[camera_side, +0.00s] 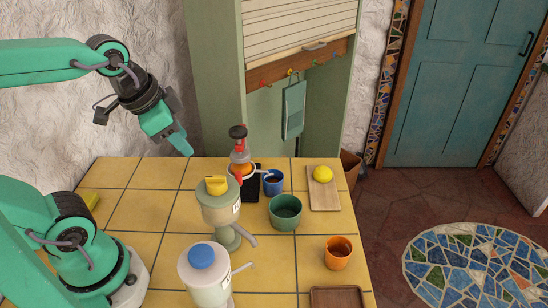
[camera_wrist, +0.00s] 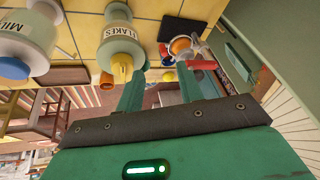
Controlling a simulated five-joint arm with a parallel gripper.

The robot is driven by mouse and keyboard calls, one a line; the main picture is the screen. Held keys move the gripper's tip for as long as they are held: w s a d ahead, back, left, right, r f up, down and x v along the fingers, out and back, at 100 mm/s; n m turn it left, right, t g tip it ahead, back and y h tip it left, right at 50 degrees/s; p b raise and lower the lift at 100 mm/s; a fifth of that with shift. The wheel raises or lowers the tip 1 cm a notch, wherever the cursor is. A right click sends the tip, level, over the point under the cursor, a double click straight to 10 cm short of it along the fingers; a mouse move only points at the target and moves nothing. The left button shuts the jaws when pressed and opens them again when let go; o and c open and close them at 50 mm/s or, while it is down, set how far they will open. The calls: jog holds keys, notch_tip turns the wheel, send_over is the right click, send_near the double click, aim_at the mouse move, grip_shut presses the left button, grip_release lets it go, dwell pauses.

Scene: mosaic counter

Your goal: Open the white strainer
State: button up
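A press-like device (camera_side: 240,160) with a black knob, a red column and a pale part around something orange stands at the back of the tiled counter. The pale part (camera_side: 262,171), with a thin arm sticking out right, may be the white strainer; I cannot tell whether it is open. In the wrist view the orange piece (camera_wrist: 181,46) sits among pale parts beyond my right finger. My gripper (camera_side: 187,151) hangs above the counter's back left, left of the device, touching nothing. In the wrist view its fingers (camera_wrist: 161,80) are apart with nothing held between them.
A flakes dispenser (camera_side: 220,206) with a yellow knob and a milk dispenser (camera_side: 208,277) with a blue lid stand in front. A blue cup (camera_side: 273,185), green bowl (camera_side: 285,217), orange cup (camera_side: 337,259) and board (camera_side: 324,198) with a lemon are right.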

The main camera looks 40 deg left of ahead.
jog(key=w+m+g, duration=0.1)
jog(key=w+m, duration=0.2)
jog(key=m, duration=0.4)
jog(key=m+g, duration=0.4)
jog(key=m, duration=1.7)
send_over(238, 172)
notch_tip(238, 172, down, 8)
jog(key=shift+r, duration=0.1)
jog(key=shift+n, duration=0.3)
jog(key=shift+f, duration=4)
jog(key=shift+c, duration=0.3)
grip_shut()
